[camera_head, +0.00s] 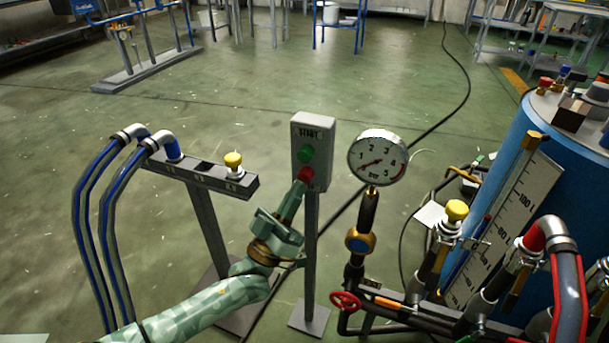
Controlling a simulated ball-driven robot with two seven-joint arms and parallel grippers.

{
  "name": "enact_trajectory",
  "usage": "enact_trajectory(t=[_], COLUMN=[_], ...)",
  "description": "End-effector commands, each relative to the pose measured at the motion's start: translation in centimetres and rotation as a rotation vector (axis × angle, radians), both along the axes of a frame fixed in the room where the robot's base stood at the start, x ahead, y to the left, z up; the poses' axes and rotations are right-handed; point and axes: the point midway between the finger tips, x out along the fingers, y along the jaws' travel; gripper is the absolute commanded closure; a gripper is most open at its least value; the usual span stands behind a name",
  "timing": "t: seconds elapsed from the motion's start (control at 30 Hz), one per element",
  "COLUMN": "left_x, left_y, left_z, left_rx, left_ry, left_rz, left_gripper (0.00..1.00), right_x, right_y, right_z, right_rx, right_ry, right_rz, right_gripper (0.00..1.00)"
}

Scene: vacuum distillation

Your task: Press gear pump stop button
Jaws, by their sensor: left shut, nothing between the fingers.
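A grey control box (315,128) stands upright on a thin post near the middle of the view. It carries a START label, a green button (305,154) and, below it, a red button (306,174). My left gripper (299,184) comes in from the lower left and is shut and empty. Its tip is at the red button and appears to touch it, covering part of its lower left. Whether the button is pushed in cannot be told. My right gripper is not in view.
A pressure gauge (378,158) on a pipe stands just right of the box. A blue tank (560,165) with hoses and valves fills the right side. A stand with blue hoses and a yellow knob (233,160) is at left. Open green floor lies behind.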

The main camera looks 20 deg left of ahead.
Motion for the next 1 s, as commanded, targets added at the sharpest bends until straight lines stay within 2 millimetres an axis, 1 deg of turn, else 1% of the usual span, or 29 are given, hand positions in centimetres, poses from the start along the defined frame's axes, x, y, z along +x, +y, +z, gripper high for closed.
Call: enact_trajectory(t=[0.53,0.8,1.0], left_x=[0.03,0.85,0.88], left_y=[-0.01,-0.02,-0.02], left_z=[0.00,-0.05,0.06], left_rx=[0.000,0.000,0.000], left_ry=[0.000,0.001,0.000], left_rz=[0.000,0.000,0.000], left_gripper=[1.00,1.00,1.00], right_x=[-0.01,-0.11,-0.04], right_y=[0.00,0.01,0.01], right_z=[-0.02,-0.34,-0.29], right_rx=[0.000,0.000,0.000], right_ry=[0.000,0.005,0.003], right_rz=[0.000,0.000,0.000], right_gripper=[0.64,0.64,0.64])
